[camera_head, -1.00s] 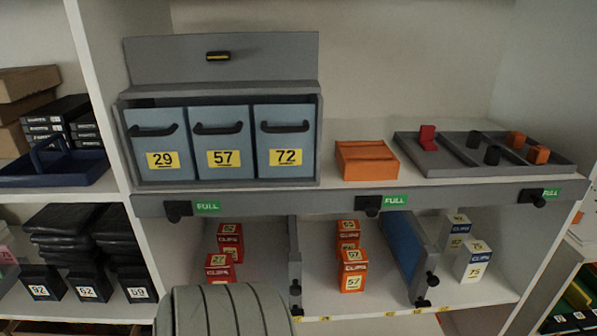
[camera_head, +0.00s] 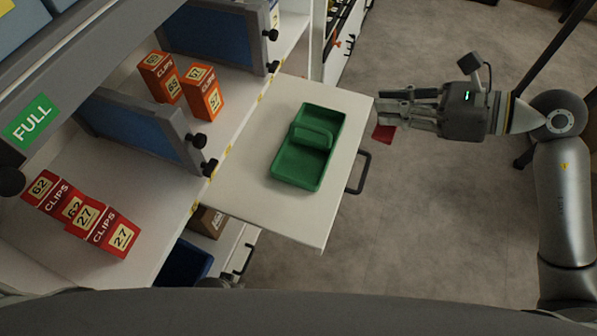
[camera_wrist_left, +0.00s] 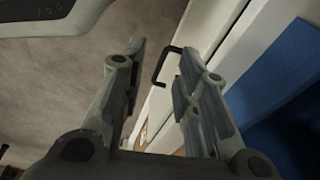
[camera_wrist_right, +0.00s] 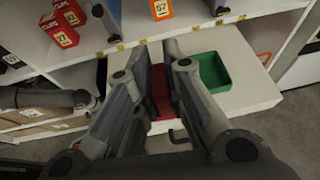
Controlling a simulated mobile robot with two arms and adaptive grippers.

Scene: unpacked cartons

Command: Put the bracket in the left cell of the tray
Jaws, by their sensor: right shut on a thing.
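My right gripper (camera_head: 388,107) is shut on a red piece (camera_head: 384,134), off the right edge of the pull-out board. The red piece also shows between the fingers in the right wrist view (camera_wrist_right: 160,92); the fingers hide much of its shape, so I cannot be sure it is the bracket. The grey divided tray from the earlier head view is out of view now. A green tray (camera_head: 292,166) with a raised handle-like part (camera_head: 312,136) across its middle lies on the board. My left gripper (camera_wrist_left: 163,58) is open and empty in the left wrist view.
The white pull-out board (camera_head: 262,198) has free room around the green tray. A dark handle (camera_head: 358,172) sticks out at its edge. Orange boxes (camera_head: 203,92), red boxes (camera_head: 118,234) and a blue divider (camera_head: 135,128) stand on the shelf. Open floor lies right.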

